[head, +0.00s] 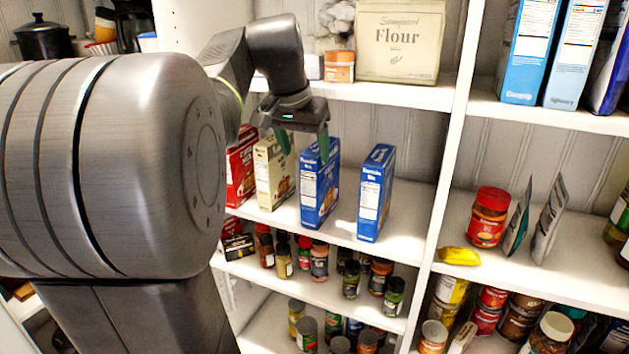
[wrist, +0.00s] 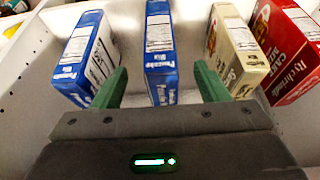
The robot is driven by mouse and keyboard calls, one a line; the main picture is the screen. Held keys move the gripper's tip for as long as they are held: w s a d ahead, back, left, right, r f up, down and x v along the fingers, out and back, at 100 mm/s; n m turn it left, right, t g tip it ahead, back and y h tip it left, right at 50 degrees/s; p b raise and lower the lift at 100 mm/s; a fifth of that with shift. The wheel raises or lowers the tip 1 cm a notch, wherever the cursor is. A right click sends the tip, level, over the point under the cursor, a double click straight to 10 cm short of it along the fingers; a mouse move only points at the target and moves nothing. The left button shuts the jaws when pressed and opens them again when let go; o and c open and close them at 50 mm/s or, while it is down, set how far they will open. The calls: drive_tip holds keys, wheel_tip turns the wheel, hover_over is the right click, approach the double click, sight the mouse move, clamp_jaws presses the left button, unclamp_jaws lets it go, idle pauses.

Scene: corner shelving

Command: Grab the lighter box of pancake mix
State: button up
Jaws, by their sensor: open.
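Two blue boxes of pancake mix stand upright on the middle shelf: one on the right (head: 375,193) and one to its left (head: 320,188). A cream box (head: 275,172) stands further left; its name is hard to read. In the wrist view the order is reversed: one blue box (wrist: 86,58) at left, the other (wrist: 161,52) in the middle, the cream box (wrist: 236,52) right of it. My gripper (head: 303,143) is open, above and in front of the boxes. In the wrist view its green fingertips (wrist: 160,74) spread to either side of the middle blue box, holding nothing.
A red cake mix box (head: 241,167) stands beside the cream box. The shelf above, with a flour package (head: 400,40), is close over my gripper. A white upright (head: 449,150) bounds the bay at right. Shelf space right of the blue boxes is clear. Spice jars stand below.

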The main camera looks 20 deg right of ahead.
sight(308, 162)
drive_tip(key=x, duration=0.7)
drive_tip(key=shift+f, duration=0.1)
drive_tip(key=c, duration=1.3)
